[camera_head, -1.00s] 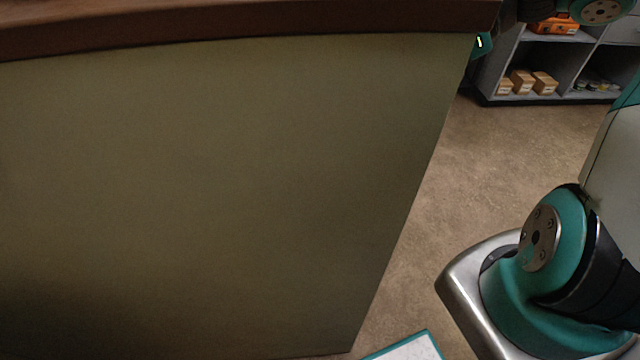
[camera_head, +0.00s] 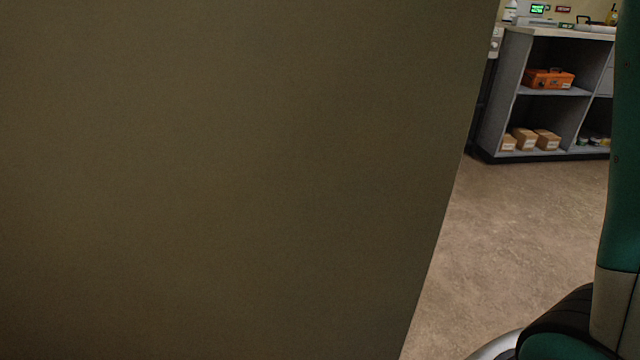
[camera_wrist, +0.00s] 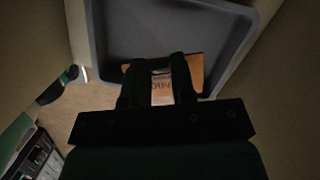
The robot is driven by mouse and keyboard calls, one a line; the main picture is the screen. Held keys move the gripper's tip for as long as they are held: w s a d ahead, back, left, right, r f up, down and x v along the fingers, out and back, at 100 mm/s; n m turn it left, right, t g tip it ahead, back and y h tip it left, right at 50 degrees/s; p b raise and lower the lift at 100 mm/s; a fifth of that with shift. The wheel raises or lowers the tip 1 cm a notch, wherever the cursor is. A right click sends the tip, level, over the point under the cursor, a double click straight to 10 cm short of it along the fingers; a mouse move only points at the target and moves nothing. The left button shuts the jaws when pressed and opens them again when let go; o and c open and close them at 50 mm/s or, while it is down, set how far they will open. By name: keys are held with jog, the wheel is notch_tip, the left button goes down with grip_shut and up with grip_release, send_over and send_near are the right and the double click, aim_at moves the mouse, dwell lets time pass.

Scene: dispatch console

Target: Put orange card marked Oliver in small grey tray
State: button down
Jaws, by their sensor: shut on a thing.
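In the wrist view my gripper (camera_wrist: 158,72) is shut on an orange card (camera_wrist: 196,70) with dark lettering. Behind the card is a grey tray (camera_wrist: 93,38) with raised walls. The card overlaps the tray's near part in the picture. I cannot tell whether it touches the tray floor or hangs above it. Neither the gripper, the card nor the tray shows in the head view.
A large olive panel (camera_head: 220,180) fills most of the head view. To its right is open floor (camera_head: 500,220).

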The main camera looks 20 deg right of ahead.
jog(key=shift+a+f, duration=0.2)
jog(key=shift+f, duration=0.05)
jog(key=b+x, duration=0.3)
jog(key=d+b+x, duration=0.1)
jog(key=b+x, duration=0.2)
jog(key=b, duration=0.1)
jog(key=d+b+x, duration=0.1)
jog(key=b+x, duration=0.2)
jog(key=b, duration=0.1)
jog(key=shift+w+f, duration=0.1)
jog(key=shift+f, duration=0.4)
jog(key=shift+r, duration=0.15)
jog(key=c, duration=1)
grip_release()
jog(key=shift+o, duration=0.2)
jog(key=p+v, duration=0.7)
jog(key=p, duration=0.1)
jog(key=shift+r, duration=0.25)
jog(key=shift+d, duration=0.1)
